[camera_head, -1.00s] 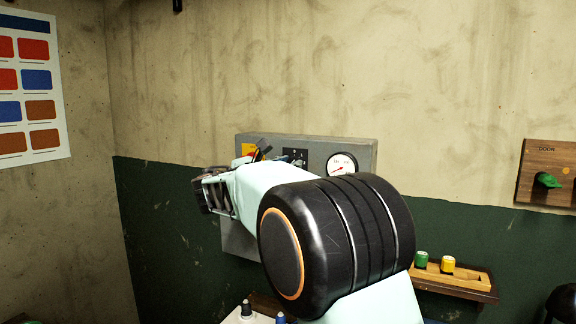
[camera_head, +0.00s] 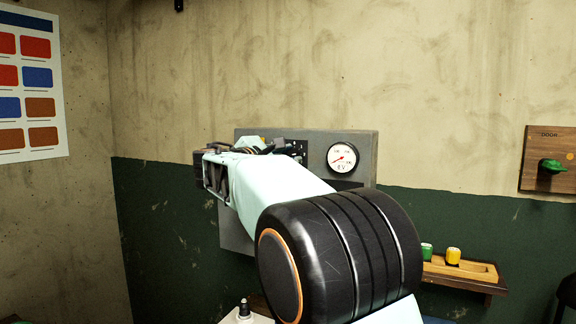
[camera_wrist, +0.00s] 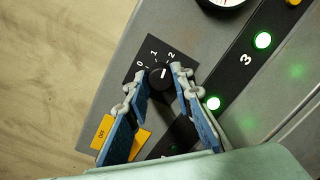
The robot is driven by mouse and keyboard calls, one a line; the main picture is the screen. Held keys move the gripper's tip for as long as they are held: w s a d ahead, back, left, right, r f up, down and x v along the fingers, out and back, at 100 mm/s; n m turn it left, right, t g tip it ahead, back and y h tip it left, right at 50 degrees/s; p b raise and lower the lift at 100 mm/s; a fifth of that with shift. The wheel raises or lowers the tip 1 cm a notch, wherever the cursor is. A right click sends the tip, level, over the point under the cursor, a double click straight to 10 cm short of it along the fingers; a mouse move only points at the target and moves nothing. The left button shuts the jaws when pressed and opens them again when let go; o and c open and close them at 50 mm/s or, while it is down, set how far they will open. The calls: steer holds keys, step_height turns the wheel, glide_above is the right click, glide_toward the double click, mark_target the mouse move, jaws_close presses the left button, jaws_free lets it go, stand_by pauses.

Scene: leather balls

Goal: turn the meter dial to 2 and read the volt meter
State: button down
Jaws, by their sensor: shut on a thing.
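The black meter dial (camera_wrist: 158,79) sits on a black plate marked 0, 1 and 2 in the wrist view. Its white mark points up, roughly toward the 2. My gripper (camera_wrist: 161,76) has its two fingers on either side of the dial and is shut on it. In the head view my gripper (camera_head: 284,147) is at the panel, and my arm hides most of the dial. The round white volt meter (camera_head: 342,158) shows a red needle pointing to the lower left; its figures are too small to read. Only the meter's lower edge (camera_wrist: 222,3) shows in the wrist view.
The grey panel (camera_head: 366,145) is on the wall. Green lamps (camera_wrist: 263,40) glow beside a 3 on a black strip. A yellow OFF label (camera_wrist: 103,132) is near the left finger. A wooden shelf (camera_head: 485,269) and a DOOR switch board (camera_head: 535,145) are at the right.

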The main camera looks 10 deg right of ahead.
steer(key=shift+m+b, duration=0.7)
steer(key=shift+m, duration=0.3)
steer(key=c, duration=1.7)
jaws_free()
steer(key=shift+o, duration=0.2)
steer(key=shift+s+a, duration=0.1)
steer(key=v, duration=1.1)
steer(key=shift+s+a, duration=0.2)
steer(key=shift+s, duration=0.2)
